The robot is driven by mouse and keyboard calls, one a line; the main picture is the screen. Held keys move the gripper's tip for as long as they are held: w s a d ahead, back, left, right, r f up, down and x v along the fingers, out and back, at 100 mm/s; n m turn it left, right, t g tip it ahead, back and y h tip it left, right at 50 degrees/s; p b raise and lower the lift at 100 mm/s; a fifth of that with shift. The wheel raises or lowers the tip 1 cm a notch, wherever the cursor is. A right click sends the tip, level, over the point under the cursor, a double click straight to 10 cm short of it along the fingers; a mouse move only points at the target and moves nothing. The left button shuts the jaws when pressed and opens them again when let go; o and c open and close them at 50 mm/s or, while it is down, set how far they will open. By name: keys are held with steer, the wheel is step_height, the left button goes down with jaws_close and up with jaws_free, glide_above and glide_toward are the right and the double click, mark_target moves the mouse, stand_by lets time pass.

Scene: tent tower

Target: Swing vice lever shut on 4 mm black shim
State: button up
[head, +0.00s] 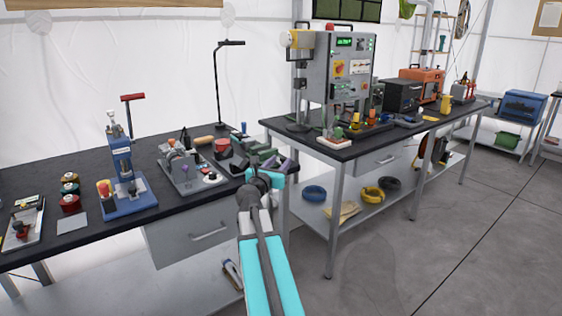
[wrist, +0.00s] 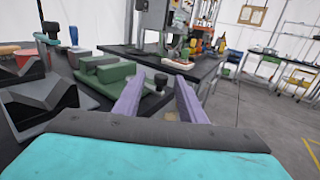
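My gripper (head: 286,165) is over the right end of the left bench in the head view. In the wrist view its two purple fingers (wrist: 158,84) stand apart with nothing held between them. A low green fixture (wrist: 113,72) with raised blocks sits just ahead of the left finger; it looks like the vice. In the head view my gripper partly covers this corner. I cannot make out a black shim in either view.
Dark V-shaped blocks (wrist: 38,100) stand close left of my gripper. A grey fixture (head: 190,168) and a blue press with a red handle (head: 122,165) stand further left. A second bench (head: 335,150) carries a tall grey cabinet (head: 342,68). Open floor (head: 440,230) lies at right.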

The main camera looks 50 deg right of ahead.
steer(key=b+v, duration=0.2)
steer(key=v, duration=0.6)
steer(key=b, duration=0.2)
steer(key=shift+a+b, duration=0.3)
steer(key=shift+b, duration=0.05)
steer(key=b+v, duration=0.1)
steer(key=b, duration=0.5)
steer(key=shift+a, duration=0.25)
steer(key=shift+s+a+b, duration=0.15)
steer(key=shift+a+b, duration=0.05)
steer(key=shift+b, duration=0.6)
